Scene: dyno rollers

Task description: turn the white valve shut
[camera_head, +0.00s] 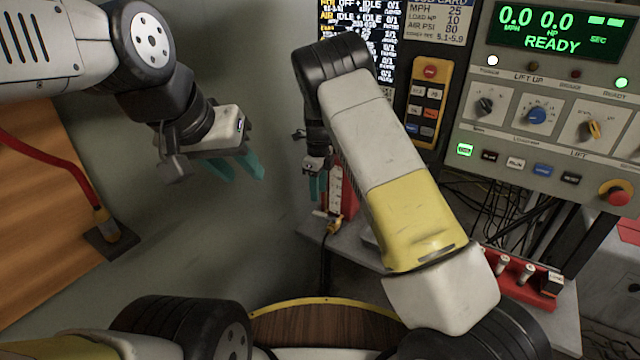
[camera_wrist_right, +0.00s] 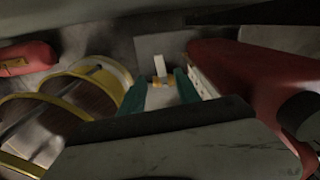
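The white valve shows in the right wrist view as a small upright white lever (camera_wrist_right: 160,66) on a yellow-orange fitting. In the head view its yellow fitting (camera_head: 334,224) sits low beside a red unit, with a small white piece (camera_head: 319,213) at its left. My right gripper (camera_head: 317,190) points down just above it. In the wrist view its teal fingers (camera_wrist_right: 162,85) are apart, with the lever in the gap beyond the tips; I cannot tell if they touch it. My left gripper (camera_head: 246,178) is open and empty, up at the left.
A red unit with a white strip (camera_head: 340,195) stands close beside my right gripper. A control console (camera_head: 560,130) fills the right. A grey bench (camera_head: 350,243) holds a red tray (camera_head: 525,288). A red hose (camera_head: 50,150) runs at the left. Grey floor is free under my left gripper.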

